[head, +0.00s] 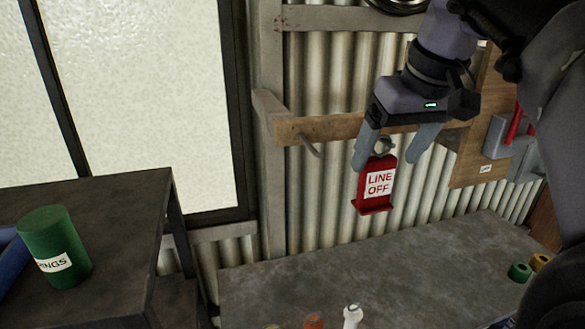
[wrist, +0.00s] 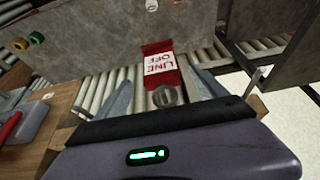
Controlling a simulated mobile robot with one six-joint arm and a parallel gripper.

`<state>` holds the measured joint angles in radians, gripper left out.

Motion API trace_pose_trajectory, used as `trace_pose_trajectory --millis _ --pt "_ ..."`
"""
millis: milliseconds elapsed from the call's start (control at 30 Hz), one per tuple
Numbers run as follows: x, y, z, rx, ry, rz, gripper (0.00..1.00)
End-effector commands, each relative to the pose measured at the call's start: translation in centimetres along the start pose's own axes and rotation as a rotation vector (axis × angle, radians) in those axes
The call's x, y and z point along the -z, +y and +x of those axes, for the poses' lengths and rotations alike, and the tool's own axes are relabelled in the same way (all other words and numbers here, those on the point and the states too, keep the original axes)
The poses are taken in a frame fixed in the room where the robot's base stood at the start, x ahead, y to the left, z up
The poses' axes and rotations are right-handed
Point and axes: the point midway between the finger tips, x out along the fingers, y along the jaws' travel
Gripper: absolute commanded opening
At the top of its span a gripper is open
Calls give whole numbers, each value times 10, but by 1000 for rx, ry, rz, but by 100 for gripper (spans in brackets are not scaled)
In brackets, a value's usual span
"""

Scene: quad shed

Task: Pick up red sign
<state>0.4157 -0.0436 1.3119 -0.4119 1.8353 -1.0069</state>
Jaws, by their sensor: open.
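The red sign (head: 377,190) reads "LINE OFF" on a white label and has a ledge at its bottom. It hangs upright in front of the corrugated wall, below a wooden rail, with a grey round piece (head: 383,147) at its top. My gripper (head: 388,162) is open, pointing down, one finger on each side of the sign's top. In the wrist view the red sign (wrist: 160,65) lies just beyond and between the open fingers of my gripper (wrist: 163,90). Whether a finger touches it, I cannot tell.
The wooden rail (head: 340,127) carries a bare peg (head: 308,146) left of the sign. A grey bench (head: 330,275) lies below with small items at its front. A green can (head: 55,250) stands on a dark table at left. A grey box with a red lever (head: 512,130) is at right.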

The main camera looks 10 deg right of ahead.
Motion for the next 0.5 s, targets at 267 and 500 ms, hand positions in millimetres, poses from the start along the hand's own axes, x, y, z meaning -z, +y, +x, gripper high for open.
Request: trace_pose_trajectory --millis 267,500 --pt "-1 0 52 1 -2 0 82" --pt "0 0 55 0 0 -1 82"
